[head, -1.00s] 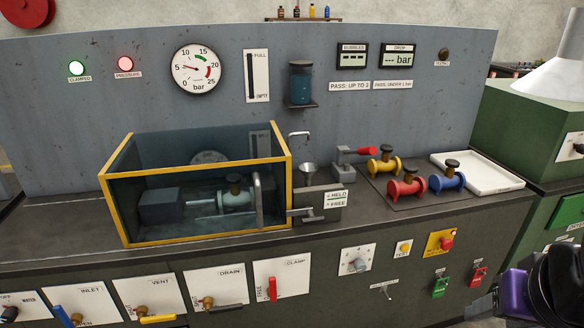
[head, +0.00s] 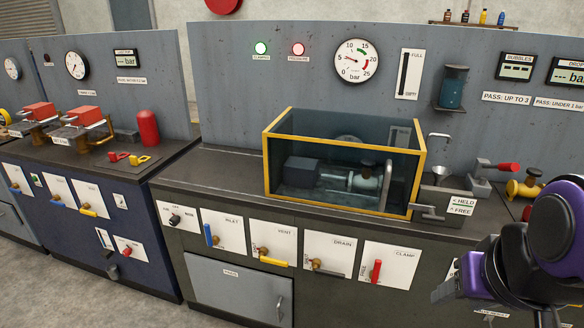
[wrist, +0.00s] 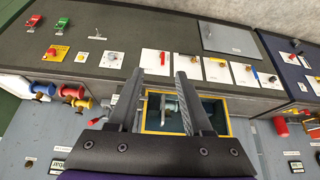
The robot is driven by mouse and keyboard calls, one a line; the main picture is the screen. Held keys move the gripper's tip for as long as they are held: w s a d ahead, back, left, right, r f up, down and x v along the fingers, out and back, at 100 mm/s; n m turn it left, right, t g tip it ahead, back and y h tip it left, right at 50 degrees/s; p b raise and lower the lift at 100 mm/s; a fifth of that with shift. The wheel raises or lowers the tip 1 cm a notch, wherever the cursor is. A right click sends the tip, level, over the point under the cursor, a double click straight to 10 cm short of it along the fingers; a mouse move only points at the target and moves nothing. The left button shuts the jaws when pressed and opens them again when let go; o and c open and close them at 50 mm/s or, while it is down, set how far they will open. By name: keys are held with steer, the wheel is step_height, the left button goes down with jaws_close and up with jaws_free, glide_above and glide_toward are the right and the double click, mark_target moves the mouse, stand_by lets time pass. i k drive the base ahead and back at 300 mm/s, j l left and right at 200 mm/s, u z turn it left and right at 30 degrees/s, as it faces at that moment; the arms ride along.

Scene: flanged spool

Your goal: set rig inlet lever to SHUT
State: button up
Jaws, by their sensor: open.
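The rig inlet lever (head: 209,234) has a blue handle and stands nearly upright beside a brass fitting. It is on the white INLET panel (head: 232,225) on the front of the bench in the head view. The position marks on that panel are too small to read now. The blue lever (wrist: 255,74) also shows small in the wrist view, right of the fingers. My gripper (head: 437,290) is at the lower right of the head view, well right of the lever and apart from it. In the wrist view its fingers (wrist: 158,72) are spread and empty.
The VENT lever (head: 270,261) is yellow, and the CLAMP lever (head: 377,271) is red. The DRAIN panel (head: 328,255) lies between them. A yellow-framed tank (head: 265,160) stands on the bench above. A grey door (head: 235,290) is below. Floor at the lower left is clear.

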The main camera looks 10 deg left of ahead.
mark_target(212, 242)
steer(key=u, duration=1.3)
steer(key=j, duration=0.1)
steer(key=i+j+z, duration=0.15)
steer(key=i+j, duration=0.55)
steer(key=i, duration=0.25)
steer(key=i+j+z, duration=0.15)
steer(key=i+j, duration=0.7)
steer(key=k+j+u, duration=0.1)
steer(key=j+u, duration=0.15)
steer(key=j+z, duration=0.1)
steer(key=i+l+z, duration=0.15)
steer(key=i+l, duration=0.05)
steer(key=l, duration=0.1)
